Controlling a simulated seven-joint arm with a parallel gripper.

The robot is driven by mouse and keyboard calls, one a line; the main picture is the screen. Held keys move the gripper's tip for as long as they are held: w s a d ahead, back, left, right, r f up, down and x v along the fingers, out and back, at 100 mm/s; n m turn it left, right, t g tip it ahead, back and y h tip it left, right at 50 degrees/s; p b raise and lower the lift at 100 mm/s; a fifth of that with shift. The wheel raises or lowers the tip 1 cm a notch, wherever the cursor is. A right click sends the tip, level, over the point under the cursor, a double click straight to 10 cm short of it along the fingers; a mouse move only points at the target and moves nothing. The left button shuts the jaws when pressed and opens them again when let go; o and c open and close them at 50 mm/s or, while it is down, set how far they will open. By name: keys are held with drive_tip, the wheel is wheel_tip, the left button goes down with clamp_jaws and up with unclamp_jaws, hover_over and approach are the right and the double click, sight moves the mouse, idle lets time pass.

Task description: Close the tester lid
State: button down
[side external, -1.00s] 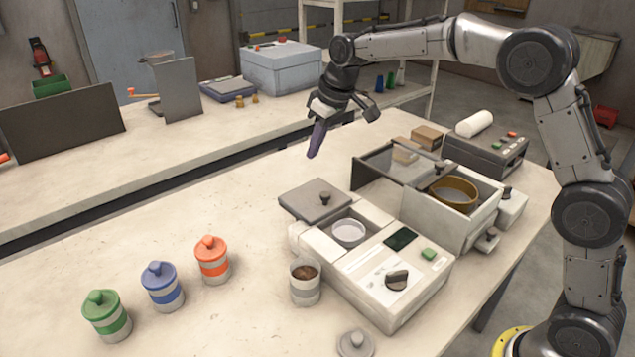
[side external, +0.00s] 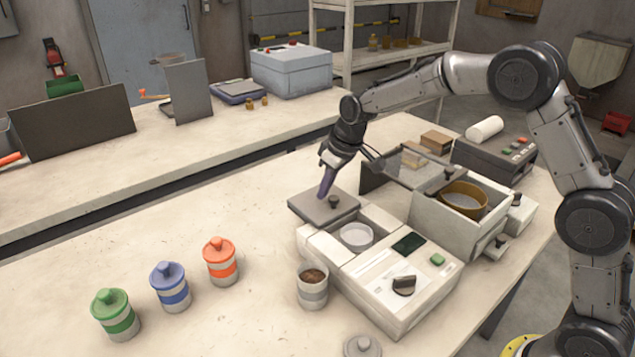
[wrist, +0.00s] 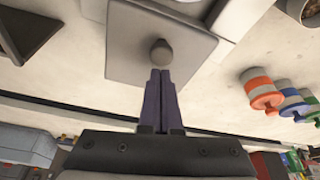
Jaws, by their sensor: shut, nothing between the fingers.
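The tester (side external: 395,285) is a white box with a dark screen, a green button and a black knob. Its round white cup (side external: 356,237) is uncovered. The grey square lid (side external: 318,207) with a dark knob (side external: 334,201) stands open at the tester's far-left side. My gripper (side external: 325,192) is shut and empty, its purple fingers pointing down at the lid's outer part. In the wrist view the closed fingertips (wrist: 160,75) are just beside the lid's knob (wrist: 161,52), over the lid plate (wrist: 125,50). I cannot tell whether they touch it.
A box with a glass cover and a brass sieve (side external: 463,198) stands right behind the tester. A cup of dark pellets (side external: 312,287) is at its front left. Green (side external: 115,313), blue (side external: 170,287) and orange (side external: 220,261) canisters stand left on open table.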

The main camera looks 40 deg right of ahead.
drive_tip(key=shift+s, duration=0.2)
drive_tip(key=s, duration=1.1)
drive_tip(key=shift+s, duration=0.25)
drive_tip(key=shift+s+f, duration=0.1)
drive_tip(key=shift+s, duration=0.3)
